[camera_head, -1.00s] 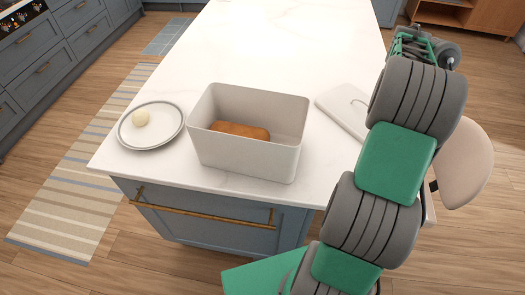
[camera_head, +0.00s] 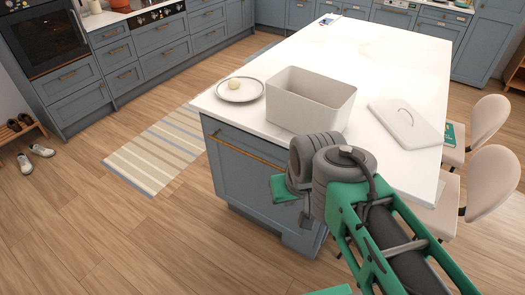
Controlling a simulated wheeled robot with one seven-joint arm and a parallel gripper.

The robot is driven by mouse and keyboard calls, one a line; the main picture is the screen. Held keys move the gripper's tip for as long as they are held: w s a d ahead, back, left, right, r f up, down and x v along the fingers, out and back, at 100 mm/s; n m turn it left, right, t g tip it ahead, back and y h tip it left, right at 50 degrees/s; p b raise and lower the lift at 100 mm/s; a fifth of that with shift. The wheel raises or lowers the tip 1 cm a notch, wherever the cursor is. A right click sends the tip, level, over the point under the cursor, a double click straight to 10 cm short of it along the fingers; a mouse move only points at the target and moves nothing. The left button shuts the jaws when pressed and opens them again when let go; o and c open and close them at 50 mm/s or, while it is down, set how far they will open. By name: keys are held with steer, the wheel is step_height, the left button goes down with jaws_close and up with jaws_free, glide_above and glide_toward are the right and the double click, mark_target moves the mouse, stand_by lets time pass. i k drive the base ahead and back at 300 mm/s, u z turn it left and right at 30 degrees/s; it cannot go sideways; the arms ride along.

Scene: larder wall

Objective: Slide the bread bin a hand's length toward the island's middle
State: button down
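The bread bin (camera_head: 308,106) is a white, open-topped box standing upright near the front edge of the island's white top (camera_head: 372,60). Its inside floor is hidden by its front wall in this view. A flat white lid with a handle (camera_head: 404,122) lies on the island to the right of the bin, apart from it. My arm's green and grey links rise from the bottom right, with a rounded joint in front of the bin's lower right part. My gripper's fingertips cannot be made out in this view.
A plate (camera_head: 226,96) with a pale round item (camera_head: 234,84) sits left of the bin. Beyond the bin, the island's middle is largely clear. Chairs (camera_head: 488,122) stand along the right side. A striped rug (camera_head: 150,160) lies on the floor at left.

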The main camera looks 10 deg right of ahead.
mark_target(300, 101)
steer(key=z, duration=0.15)
steer(key=k, duration=0.35)
steer(key=u, duration=1.75)
steer(key=i, duration=1.85)
steer(key=z, duration=1)
steer(key=i, duration=0.65)
steer(key=z, duration=0.55)
